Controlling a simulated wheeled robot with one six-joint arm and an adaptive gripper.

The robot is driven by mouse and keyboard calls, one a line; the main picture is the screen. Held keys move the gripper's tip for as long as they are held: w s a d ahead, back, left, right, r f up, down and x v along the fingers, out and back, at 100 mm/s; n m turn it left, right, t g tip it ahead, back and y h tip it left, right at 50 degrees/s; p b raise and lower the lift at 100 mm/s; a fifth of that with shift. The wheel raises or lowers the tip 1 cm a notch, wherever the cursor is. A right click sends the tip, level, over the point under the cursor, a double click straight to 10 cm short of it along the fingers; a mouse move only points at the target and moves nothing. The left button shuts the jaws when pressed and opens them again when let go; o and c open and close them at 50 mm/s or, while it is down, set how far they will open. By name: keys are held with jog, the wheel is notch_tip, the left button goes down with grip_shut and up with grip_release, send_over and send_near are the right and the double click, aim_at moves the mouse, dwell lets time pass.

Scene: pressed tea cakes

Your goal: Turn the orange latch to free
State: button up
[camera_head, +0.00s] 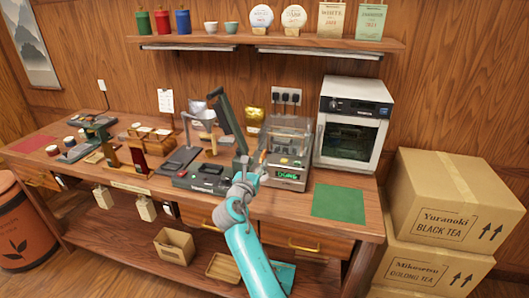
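A small orange part (263,156), which looks like the orange latch, shows at the left side of the grey machine with a clear cover (287,133). The machine's green display (288,175) is lit and seems to read DONE. My gripper (251,160) is in front of the machine's left side, close to the orange part. My wrist hides part of that area. At this size I cannot tell whether the fingers touch the latch, whether they are open, or how the latch is turned.
A dark press with a raised lever (226,112) stands just left of my gripper. A white oven (351,125) is to the right. A green mat (338,203) lies clear at the bench's right end. Stacked boxes (457,207) stand beyond it. A shelf (270,40) hangs above.

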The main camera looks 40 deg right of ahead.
aim_at(262, 155)
jog(key=x, duration=0.8)
jog(key=shift+w+d, duration=0.25)
grip_shut()
